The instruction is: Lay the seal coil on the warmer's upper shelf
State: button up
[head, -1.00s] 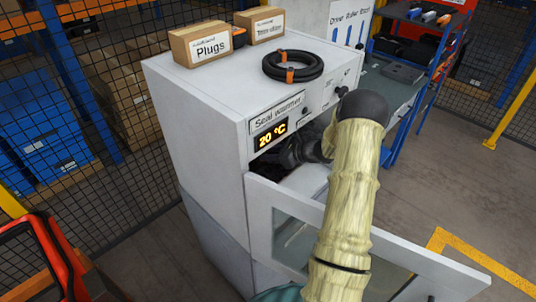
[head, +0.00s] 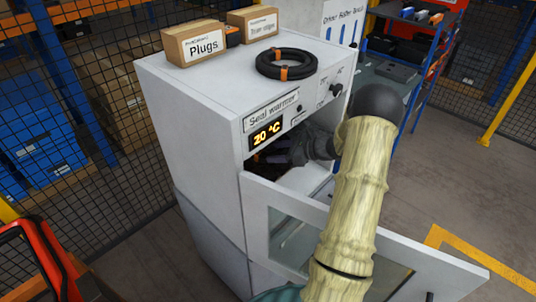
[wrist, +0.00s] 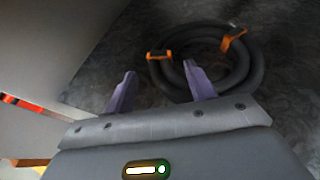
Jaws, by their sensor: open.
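The seal warmer (head: 190,130) is a white cabinet with a "20 °C" display and its windowed door (head: 300,240) open. My gripper (head: 264,158) reaches into its opening under the display. A dark coil with orange ties (wrist: 240,80) lies just beyond the fingertips, nearest the right one, on a mottled dark grey surface. I cannot tell which shelf this surface is. Another black coil with orange ties (head: 286,72) lies on the warmer's top. The shelves are mostly hidden in the head view.
A "Plugs" box (head: 200,46) and a second carton (head: 253,22) stand on the warmer's top. The open door stands below my arm. A pale wall (wrist: 50,50) is close on the left in the wrist view. A blue-framed bench (head: 395,80) stands behind right.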

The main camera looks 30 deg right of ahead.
jog(key=v, duration=0.6)
jog(key=shift+s+b, duration=0.25)
jog(key=shift+b, duration=0.2)
jog(key=shift+d+r, duration=0.1)
jog(key=shift+d, duration=0.05)
jog(key=shift+w, duration=0.1)
